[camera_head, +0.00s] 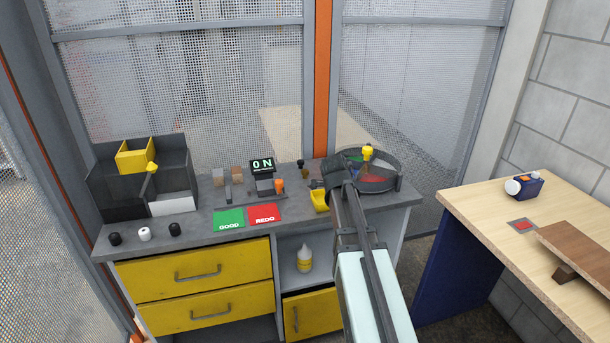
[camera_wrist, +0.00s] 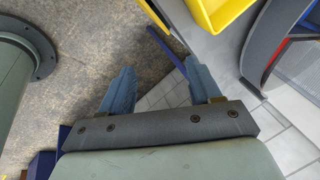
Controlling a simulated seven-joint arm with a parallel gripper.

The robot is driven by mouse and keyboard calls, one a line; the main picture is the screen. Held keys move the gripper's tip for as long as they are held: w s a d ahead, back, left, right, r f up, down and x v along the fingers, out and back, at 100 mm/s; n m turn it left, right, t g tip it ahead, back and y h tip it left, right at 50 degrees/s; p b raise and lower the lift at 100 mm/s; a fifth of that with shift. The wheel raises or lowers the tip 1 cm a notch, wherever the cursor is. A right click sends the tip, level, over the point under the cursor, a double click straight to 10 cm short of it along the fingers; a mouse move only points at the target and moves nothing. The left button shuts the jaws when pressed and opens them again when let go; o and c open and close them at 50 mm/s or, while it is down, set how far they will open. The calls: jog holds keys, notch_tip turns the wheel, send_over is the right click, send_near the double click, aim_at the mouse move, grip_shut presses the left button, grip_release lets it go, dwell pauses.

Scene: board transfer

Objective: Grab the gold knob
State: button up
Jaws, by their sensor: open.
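Two gold-yellow knob-like pieces show in the head view. One (camera_head: 367,152) stands upright at the round grey tray (camera_head: 398,186) on the bench's right end. The other (camera_head: 152,168) is at the front of the dark bin unit on the left. I cannot tell which is the gold knob. My gripper (camera_wrist: 160,64) is open and empty, with its two blue-grey fingers apart over the floor in the wrist view. In the head view my arm reaches up toward the round tray and its fingertips are hard to make out. Neither knob shows in the wrist view.
A yellow scoop-like bin (camera_head: 320,201) sits beside the tray. Green GOOD (camera_head: 229,220) and red REDO (camera_head: 265,214) pads lie mid-bench. Black and white knobs (camera_head: 145,233) line the front left. A wooden table (camera_head: 480,210) stands right.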

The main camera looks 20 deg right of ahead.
jog(key=w+a+r+n+g+y, duration=0.15)
jog(key=w+r, duration=0.25)
jog(key=w, duration=0.6)
jog(key=w+a+r+y, duration=0.15)
jog(key=w+r, duration=0.25)
jog(key=w, duration=0.6)
jog(key=w+a+r+n+g+y, duration=0.15)
jog(key=w+r, duration=0.25)
jog(key=w, duration=0.6)
send_over(306, 171)
jog(key=w, duration=0.1)
jog(key=shift+m+t+h, duration=0.25)
jog(key=shift+m+t, duration=0.05)
jog(key=shift+m, duration=0.1)
notch_tip(306, 171, down, 9)
jog(key=shift+r, duration=0.1)
jog(key=shift+s+f, duration=0.15)
jog(key=shift+f, duration=1.2)
jog(key=shift+s+f, duration=0.15)
jog(key=shift+f, duration=1.2)
jog(key=shift+c, duration=0.3)
jog(key=c, duration=1.1)
